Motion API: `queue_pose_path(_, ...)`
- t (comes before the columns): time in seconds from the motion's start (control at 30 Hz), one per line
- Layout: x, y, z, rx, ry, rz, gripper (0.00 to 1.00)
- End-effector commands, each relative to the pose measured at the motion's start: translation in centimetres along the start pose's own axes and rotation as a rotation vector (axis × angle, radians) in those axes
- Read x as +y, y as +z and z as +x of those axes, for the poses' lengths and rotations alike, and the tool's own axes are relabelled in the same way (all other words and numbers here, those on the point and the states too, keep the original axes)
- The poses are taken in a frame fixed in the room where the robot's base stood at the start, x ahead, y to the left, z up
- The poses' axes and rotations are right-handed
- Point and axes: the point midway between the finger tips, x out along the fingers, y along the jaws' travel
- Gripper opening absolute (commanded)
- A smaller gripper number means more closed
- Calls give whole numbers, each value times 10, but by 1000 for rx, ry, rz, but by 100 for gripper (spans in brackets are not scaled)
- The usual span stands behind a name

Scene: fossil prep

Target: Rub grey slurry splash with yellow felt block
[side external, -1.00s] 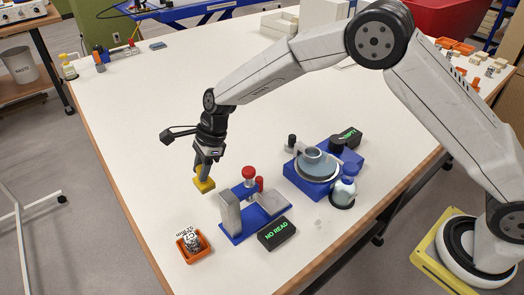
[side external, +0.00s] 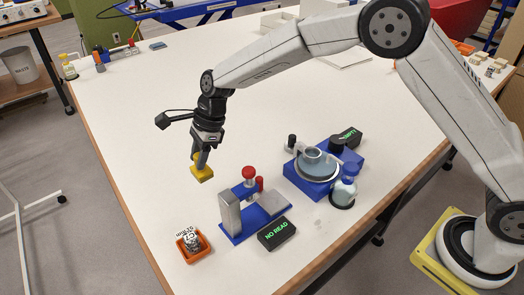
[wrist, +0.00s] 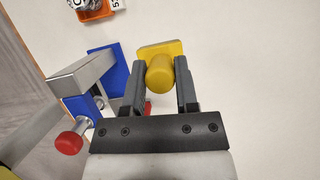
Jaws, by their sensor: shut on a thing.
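My gripper (side external: 200,161) is shut on the yellow felt block (side external: 202,174) and holds it over the white table, left of the blue-based press. In the wrist view my gripper (wrist: 160,82) has one dark finger on each side of the block's round yellow handle (wrist: 160,74); the flat pad (wrist: 173,47) lies beyond it. A faint grey mark (side external: 318,223) on the table, in front of the blue grinding machine, may be the slurry splash. It is small and hard to make out, and it does not show in the wrist view.
The press (side external: 248,208) with a red knob stands close right of the block. A "NO READ" display (side external: 276,233), the grinding machine (side external: 316,178) and a bottle (side external: 343,191) stand further right. An orange tray (side external: 193,246) sits at the front left.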

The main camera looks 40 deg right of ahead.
Motion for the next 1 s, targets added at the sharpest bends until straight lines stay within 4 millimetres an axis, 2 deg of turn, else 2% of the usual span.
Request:
queue_pose_path(0.27,0,3,-6,-1,-1,-1,0)
queue_pose_path(0.37,-1,7,-17,-1,-3,-2,0)
queue_pose_path(0.57,-1,22,-51,-2,-5,-2,0)
queue_pose_path(0.67,6,9,-51,0,25,-55,0)
queue_pose_path(1.0,35,-34,-68,0,128,-309,0)
